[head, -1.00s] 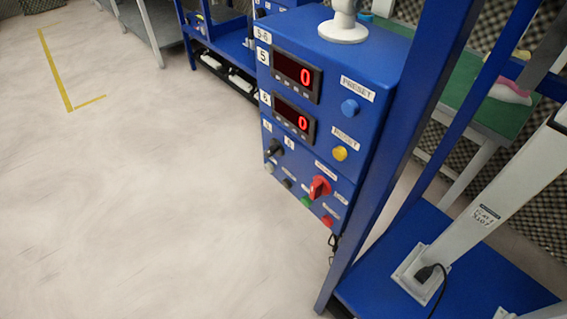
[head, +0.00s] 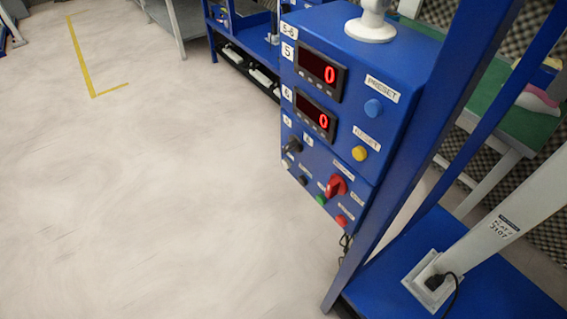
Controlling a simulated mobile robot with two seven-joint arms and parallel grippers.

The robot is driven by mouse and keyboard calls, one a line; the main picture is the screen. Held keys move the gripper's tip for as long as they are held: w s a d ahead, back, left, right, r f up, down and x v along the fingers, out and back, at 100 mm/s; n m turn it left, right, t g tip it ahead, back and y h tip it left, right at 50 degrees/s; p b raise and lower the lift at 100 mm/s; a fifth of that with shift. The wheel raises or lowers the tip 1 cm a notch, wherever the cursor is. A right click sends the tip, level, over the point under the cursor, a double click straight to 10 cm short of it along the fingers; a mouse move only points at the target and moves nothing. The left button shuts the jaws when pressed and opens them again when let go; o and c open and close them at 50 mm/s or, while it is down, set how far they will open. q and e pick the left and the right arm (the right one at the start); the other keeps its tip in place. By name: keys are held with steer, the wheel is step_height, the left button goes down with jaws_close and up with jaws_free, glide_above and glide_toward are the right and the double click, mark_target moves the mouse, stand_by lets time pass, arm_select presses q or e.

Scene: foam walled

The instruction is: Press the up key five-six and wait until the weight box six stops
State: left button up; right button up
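A blue control box (head: 385,62) labelled 5-6 stands right of centre, its panel seen at an angle. Its upper display (head: 320,70), beside the 5 label, reads a red 0. Its lower display (head: 315,115), beside the 6 label, also reads 0. Below are a black selector knob (head: 293,146), small dark and white buttons at the lower left, a green button (head: 321,200), a red rotary switch (head: 337,186) and a red button (head: 341,221). The small labels are too blurred to read. No weight box can be made out. Neither gripper is in view.
A blue post (head: 425,130) and blue base plate (head: 490,285) with a white column (head: 500,215) stand at the right. A green-topped table (head: 500,95) is behind. Blue benches (head: 245,42) are at the back. The pale floor (head: 150,190) at left is clear, with yellow tape lines.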

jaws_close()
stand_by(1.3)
